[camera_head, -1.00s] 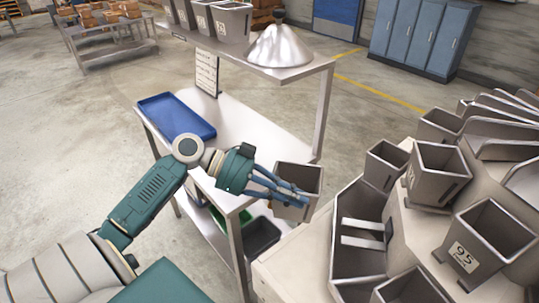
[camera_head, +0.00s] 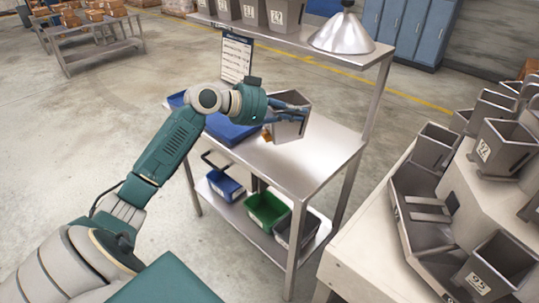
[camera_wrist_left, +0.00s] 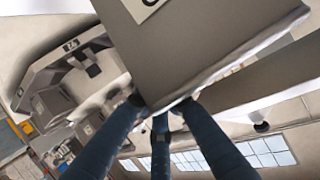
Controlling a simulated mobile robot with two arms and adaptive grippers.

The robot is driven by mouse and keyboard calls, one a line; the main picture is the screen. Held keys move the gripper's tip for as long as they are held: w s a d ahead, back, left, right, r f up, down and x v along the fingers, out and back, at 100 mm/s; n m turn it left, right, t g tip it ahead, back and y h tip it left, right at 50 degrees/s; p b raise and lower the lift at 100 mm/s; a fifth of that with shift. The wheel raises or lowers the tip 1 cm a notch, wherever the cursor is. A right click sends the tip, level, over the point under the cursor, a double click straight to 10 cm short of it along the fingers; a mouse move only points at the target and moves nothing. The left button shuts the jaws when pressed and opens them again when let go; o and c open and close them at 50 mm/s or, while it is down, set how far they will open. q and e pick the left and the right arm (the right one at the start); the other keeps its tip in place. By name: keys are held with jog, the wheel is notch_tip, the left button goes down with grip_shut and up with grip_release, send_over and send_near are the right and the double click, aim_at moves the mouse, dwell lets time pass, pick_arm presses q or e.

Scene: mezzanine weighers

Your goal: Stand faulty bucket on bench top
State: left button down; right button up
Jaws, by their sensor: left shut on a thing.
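My left gripper (camera_head: 297,112) is shut on a grey metal bucket (camera_head: 291,128), which it holds near the bench top (camera_head: 305,163). The bucket looks roughly upright in the head view; whether its base touches the steel cannot be told. In the left wrist view, the bucket (camera_wrist_left: 205,50) fills the upper middle, with a white label partly cut off at the top edge. The blue fingers (camera_wrist_left: 165,112) of my left gripper meet its lower edge there. My right gripper is not in view.
A blue tray (camera_head: 229,132) lies on the bench's left part. Blue, green (camera_head: 268,211) and dark bins stand on the lower shelf. A lamp shade (camera_head: 342,34) and several buckets (camera_head: 278,14) are above. The weigher (camera_head: 480,205) is at right. The bench's front right is clear.

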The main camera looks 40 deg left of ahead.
pick_arm(q)
notch_tip(320, 180, down, 10)
jog(key=p, duration=0.1)
jog(key=shift+w+r, duration=0.15)
jog(key=shift+w, duration=0.1)
jog(key=c, duration=2.2)
grip_release()
jog(key=shift+f, duration=0.2)
jog(key=o, duration=0.4)
jog(key=shift+d, duration=0.1)
jog(key=shift+o, duration=0.2)
jog(key=shift+s+r, duration=0.1)
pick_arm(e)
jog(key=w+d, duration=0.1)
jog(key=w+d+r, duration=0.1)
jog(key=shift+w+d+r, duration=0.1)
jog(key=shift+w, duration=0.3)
